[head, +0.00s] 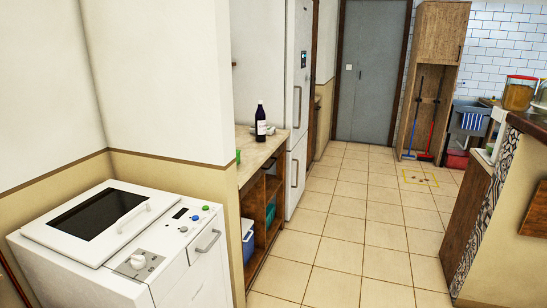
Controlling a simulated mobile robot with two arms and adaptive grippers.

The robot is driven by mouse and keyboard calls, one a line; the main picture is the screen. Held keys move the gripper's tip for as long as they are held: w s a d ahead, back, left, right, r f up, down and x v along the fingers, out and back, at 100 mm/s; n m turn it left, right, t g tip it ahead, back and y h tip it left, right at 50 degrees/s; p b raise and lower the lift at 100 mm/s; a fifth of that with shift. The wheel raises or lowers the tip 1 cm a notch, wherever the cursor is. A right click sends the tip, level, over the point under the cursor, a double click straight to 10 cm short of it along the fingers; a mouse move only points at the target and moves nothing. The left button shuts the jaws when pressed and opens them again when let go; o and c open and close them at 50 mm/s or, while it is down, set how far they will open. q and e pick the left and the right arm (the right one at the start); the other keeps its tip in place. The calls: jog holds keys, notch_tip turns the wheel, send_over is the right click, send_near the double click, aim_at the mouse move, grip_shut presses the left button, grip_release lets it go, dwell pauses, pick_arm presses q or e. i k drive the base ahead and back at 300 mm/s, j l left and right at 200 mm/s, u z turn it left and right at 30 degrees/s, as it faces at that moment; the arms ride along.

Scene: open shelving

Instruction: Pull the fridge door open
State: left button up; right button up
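A small dark panel (304,59) is on the upper door. Both doors look shut. Neither of my grippers is in view.
A white appliance (120,245) stands at the near left beside a wall corner. A wooden counter (252,160) with a dark bottle (260,121) lies before the fridge. The tiled floor (355,220) is clear. A tiled counter (485,215) bounds the right; a grey door (370,75) is at the back.

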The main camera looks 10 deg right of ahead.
aim_at(299, 15)
jog(key=i+l+z, duration=0.4)
jog(key=i, duration=0.6)
jog(key=i+z, duration=0.4)
jog(key=i, duration=0.6)
